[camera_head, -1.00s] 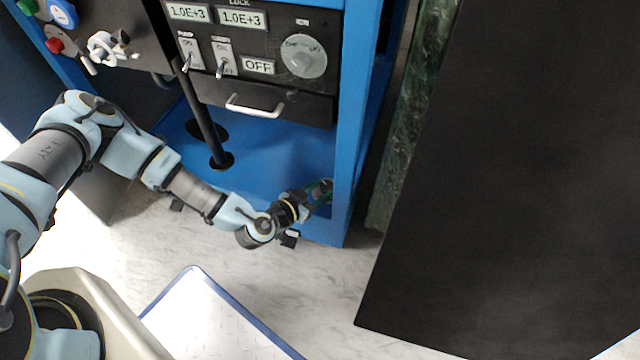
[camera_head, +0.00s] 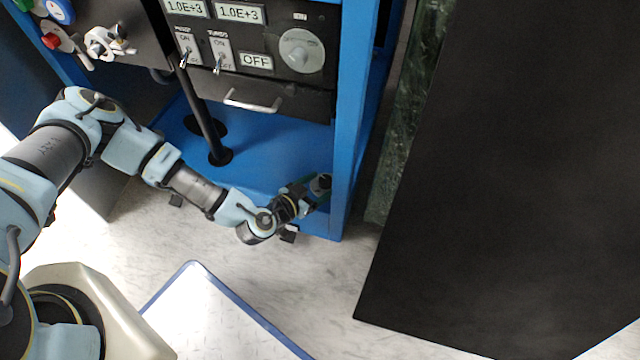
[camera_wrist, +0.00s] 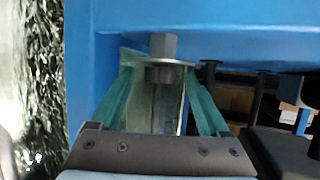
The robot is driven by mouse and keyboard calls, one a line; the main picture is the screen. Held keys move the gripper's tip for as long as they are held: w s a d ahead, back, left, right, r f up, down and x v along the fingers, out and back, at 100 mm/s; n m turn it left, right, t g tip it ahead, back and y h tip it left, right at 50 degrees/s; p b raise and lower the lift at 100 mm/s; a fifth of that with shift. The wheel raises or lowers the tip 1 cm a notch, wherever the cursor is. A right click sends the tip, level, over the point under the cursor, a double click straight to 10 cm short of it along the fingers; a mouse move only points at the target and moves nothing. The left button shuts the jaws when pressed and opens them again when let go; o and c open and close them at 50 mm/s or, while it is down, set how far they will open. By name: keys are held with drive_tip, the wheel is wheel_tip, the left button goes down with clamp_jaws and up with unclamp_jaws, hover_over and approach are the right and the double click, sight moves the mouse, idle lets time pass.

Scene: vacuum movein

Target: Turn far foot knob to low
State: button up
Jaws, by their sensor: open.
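A grey foot knob (camera_wrist: 163,48) with a hexagonal top and a round flange hangs under the blue frame (camera_wrist: 250,18) in the wrist view. My gripper (camera_wrist: 162,90) is open, with its green see-through fingers on either side of the knob's flange and lower part. I cannot tell whether either finger touches it. In the head view my gripper (camera_head: 318,188) reaches low into the cart, beside the foot of the blue corner post (camera_head: 345,150). The knob's setting is not readable.
A vertical dark rod (camera_head: 207,125) stands in the cart to the left of my wrist. A drawer handle (camera_head: 252,103) sits above my arm. A large black panel (camera_head: 500,180) stands to the right. Another foot (camera_head: 288,236) is near my wrist.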

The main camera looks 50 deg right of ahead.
drive_tip(key=p+v, duration=0.2)
drive_tip(key=v, duration=0.8)
drive_tip(key=shift+a, duration=0.4)
drive_tip(key=shift+w+r, duration=0.15)
